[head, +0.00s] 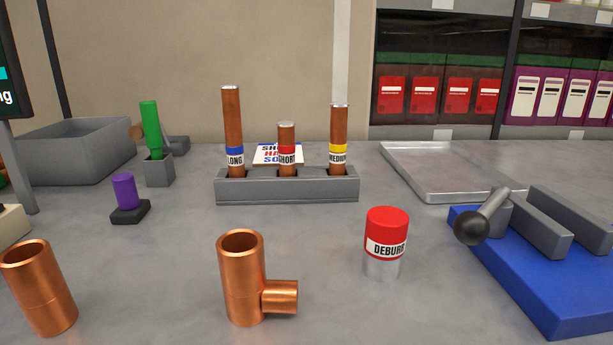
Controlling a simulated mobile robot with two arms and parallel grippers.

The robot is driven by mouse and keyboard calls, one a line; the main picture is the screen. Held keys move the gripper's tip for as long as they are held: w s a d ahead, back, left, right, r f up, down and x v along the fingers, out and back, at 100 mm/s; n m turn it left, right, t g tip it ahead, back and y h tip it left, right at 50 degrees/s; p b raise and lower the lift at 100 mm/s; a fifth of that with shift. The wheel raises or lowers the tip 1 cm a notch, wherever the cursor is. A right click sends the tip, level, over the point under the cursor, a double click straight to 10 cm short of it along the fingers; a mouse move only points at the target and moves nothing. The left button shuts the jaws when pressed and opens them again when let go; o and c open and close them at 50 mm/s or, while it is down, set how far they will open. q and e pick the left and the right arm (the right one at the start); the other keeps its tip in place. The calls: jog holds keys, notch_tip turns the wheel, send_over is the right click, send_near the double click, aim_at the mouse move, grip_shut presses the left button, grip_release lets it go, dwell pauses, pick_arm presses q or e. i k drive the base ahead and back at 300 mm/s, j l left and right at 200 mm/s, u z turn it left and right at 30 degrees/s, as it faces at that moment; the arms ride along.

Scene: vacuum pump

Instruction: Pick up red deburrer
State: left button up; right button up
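The red deburrer (386,242) stands upright on the grey table, right of the middle in the head view. It has a red cap, a white band that reads "DEBURR" and a silver lower part. Nothing touches it. Neither of my grippers shows in the head view.
A copper tee (242,278) stands left of the deburrer, and another copper fitting (40,288) is at the front left. A blue-based fixture (540,278) with a black-knobbed lever is on the right. Behind are a grey rack (290,190) of copper pipes and a metal tray (432,190).

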aim_at(385, 235)
jog(key=k+j, duration=0.25)
jog(key=j, duration=0.2)
jog(key=k+j+z, duration=0.1)
jog(key=k+j, duration=0.15)
jog(key=j, duration=0.15)
jog(key=k+j, duration=0.3)
jog(key=j, duration=0.15)
